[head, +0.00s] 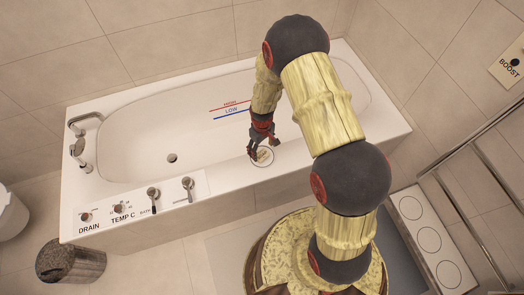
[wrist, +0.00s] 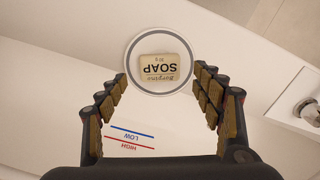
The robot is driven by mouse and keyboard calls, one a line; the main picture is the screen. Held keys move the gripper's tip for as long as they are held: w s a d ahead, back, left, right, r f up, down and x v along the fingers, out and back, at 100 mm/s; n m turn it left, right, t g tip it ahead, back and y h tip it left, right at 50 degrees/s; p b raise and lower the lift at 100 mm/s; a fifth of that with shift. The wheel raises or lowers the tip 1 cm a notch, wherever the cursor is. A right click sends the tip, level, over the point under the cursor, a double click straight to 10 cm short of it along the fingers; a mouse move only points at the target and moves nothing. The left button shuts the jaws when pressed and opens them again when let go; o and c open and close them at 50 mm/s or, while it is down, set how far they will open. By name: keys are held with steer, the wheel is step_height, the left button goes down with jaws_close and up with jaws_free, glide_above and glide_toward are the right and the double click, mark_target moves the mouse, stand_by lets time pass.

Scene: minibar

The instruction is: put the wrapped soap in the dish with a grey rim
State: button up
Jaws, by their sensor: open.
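The wrapped soap (wrist: 159,68) is a cream block with dark "SOAP" lettering. It lies inside the round white dish with a grey rim (wrist: 133,84), which rests on the bathtub's near ledge. In the head view the dish (head: 270,161) shows just below my gripper (head: 257,150), with the soap (head: 263,155) partly hidden by the fingers. In the wrist view my gripper (wrist: 163,84) is open, its fingers spread to either side of the dish's lower part. The fingers look clear of the soap, and nothing is held between them.
The white bathtub (head: 150,126) has red HIGH and blue LOW lines inside. Taps and a DRAIN and TEMP control panel (head: 134,209) sit at its left end. A bin (head: 71,262) stands on the floor at left. The ledge right of the dish is clear.

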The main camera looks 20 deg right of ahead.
step_height(320, 180, up, 8)
steer(key=p, duration=0.2)
step_height(320, 180, up, 13)
steer(key=m+t, duration=0.1)
glide_above(262, 155)
steer(key=s+r+m+t, duration=0.15)
steer(key=s+r, duration=0.25)
steer(key=r, duration=1)
steer(key=s+r+m+t, duration=0.2)
steer(key=s+r+t, duration=0.1)
steer(key=s+r, duration=1.1)
steer(key=s, duration=0.3)
steer(key=shift+s+d+r, duration=0.2)
steer(key=shift+s+r, duration=0.1)
steer(key=shift+r, duration=0.1)
steer(key=shift+c, duration=1)
